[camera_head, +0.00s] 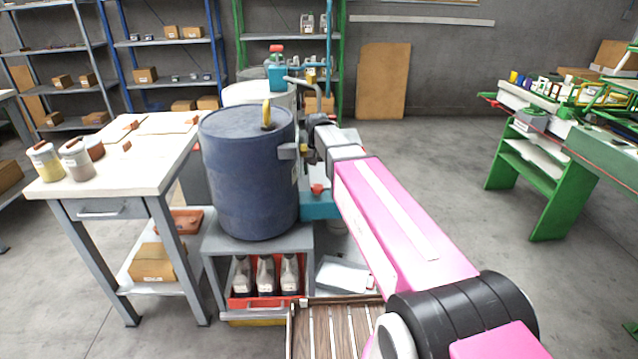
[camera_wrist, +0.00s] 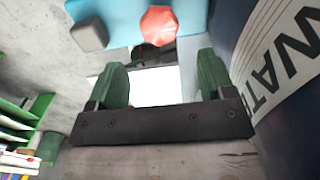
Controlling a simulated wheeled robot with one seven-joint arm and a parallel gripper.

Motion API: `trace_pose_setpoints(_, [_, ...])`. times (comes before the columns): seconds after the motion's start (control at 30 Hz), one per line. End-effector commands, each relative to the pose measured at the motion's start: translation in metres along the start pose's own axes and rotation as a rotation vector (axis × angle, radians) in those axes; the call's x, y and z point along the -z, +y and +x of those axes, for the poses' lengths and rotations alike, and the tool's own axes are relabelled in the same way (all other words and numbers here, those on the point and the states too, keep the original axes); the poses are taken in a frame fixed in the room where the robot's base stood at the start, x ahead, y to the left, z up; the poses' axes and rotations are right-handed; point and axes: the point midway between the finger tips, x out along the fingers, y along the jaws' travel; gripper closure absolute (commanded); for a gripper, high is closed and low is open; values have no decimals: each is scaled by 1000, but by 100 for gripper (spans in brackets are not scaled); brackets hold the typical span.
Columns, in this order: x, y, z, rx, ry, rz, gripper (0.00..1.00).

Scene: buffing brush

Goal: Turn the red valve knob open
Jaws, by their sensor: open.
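The red valve knob (camera_wrist: 158,25) shows in the wrist view at the top, beyond my fingertips, against a light-blue surface. My gripper (camera_wrist: 162,72) is open, its two green-padded fingers wide apart with nothing between them. The knob lies ahead of the gap and is not touched by either finger. In the head view a small red knob (camera_head: 317,188) sits on a teal housing (camera_head: 318,207), right of the dark blue barrel and below the end of my arm. My fingertips are hard to make out in the head view.
The blue barrel (camera_head: 245,170) stands on a grey cabinet close left of my arm; its lettered side (camera_wrist: 285,60) is close to the right finger in the wrist view. A grey block (camera_wrist: 89,36) sits beside the knob. A white-topped workbench (camera_head: 120,150) stands left.

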Motion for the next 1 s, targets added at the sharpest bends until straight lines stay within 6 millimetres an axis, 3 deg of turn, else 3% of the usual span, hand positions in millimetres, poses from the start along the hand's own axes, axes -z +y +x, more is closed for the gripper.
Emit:
trace_pose_setpoints(0.5, [0,0,62,0,-1,0,25])
trace_pose_setpoints(0.87, [0,0,71,0,1,0,25])
trace_pose_setpoints(0.9, [0,0,71,0,1,0,28])
trace_pose_setpoints(1.0, [0,0,70,0,1,0,60])
